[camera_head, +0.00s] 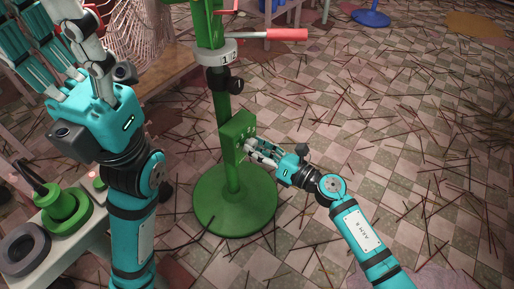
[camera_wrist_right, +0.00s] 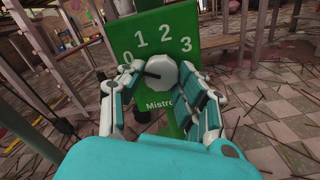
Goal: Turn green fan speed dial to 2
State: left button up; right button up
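The green fan (camera_head: 238,128) stands on a round green base, with a control box on its pole. In the right wrist view the box's green panel (camera_wrist_right: 183,22) carries the numbers 0, 1, 2 and 3 in an arc above a pale round dial (camera_wrist_right: 166,72). A dark mark on the dial points left, lower than the 0. My left gripper (camera_head: 62,45) is raised, fingers spread and empty.
A pale table (camera_head: 85,235) at the lower left holds a green device (camera_head: 66,212) and a dark ring (camera_head: 24,247). A red-handled lever (camera_head: 287,35) sticks out from the pole above the box. Thin sticks litter the checkered floor, which is otherwise open at right.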

jog(key=c, duration=0.4)
jog(key=shift+o, duration=0.2)
